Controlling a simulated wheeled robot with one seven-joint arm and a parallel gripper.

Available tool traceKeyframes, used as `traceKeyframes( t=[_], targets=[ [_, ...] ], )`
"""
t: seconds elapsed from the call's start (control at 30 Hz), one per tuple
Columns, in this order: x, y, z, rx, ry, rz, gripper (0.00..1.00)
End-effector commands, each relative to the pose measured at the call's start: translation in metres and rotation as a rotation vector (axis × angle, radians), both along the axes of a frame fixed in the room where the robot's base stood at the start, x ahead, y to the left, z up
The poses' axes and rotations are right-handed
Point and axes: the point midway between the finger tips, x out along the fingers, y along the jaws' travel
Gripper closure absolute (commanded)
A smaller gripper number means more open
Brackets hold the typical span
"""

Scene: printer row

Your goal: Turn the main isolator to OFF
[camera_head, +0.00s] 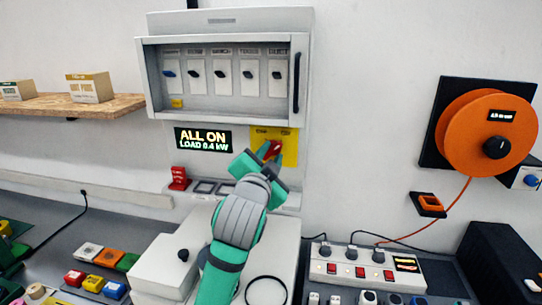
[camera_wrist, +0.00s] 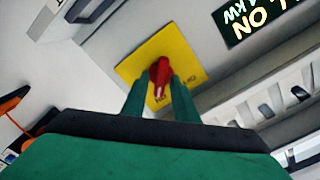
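The main isolator is a red handle (camera_head: 272,149) on a yellow plate (camera_head: 289,148), below the right part of the grey breaker cabinet. In the head view the handle looks tilted. The plate's small lettering is hard to read. My gripper (camera_head: 263,160) is at the handle. In the wrist view the red handle (camera_wrist: 160,72) shows between the two green fingertips (camera_wrist: 159,84), one on each side. I cannot tell whether the fingers press on it. The display (camera_head: 203,139) left of the plate reads ALL ON, LOAD 0.4 kW.
The cabinet (camera_head: 303,60) above holds a row of breaker switches (camera_head: 221,75). A small red item (camera_head: 179,178) and dark square recesses sit on the ledge below. An orange cable reel (camera_head: 468,128) hangs at right. A shelf with boxes (camera_head: 90,87) is at left.

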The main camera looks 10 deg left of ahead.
Motion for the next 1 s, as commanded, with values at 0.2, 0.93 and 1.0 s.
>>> traceKeyframes(
  t=[0.2, 0.93, 1.0],
  targets=[
    [-0.0003, -0.0028, -0.0002, 0.0, 0.0, 0.001, 1.0],
    [-0.0001, 0.0004, -0.0018, -0.359, -0.004, 0.0, 1.0],
    [-0.0001, 0.0001, -0.0015, -0.426, -0.005, 0.0, 1.0]
  ],
)
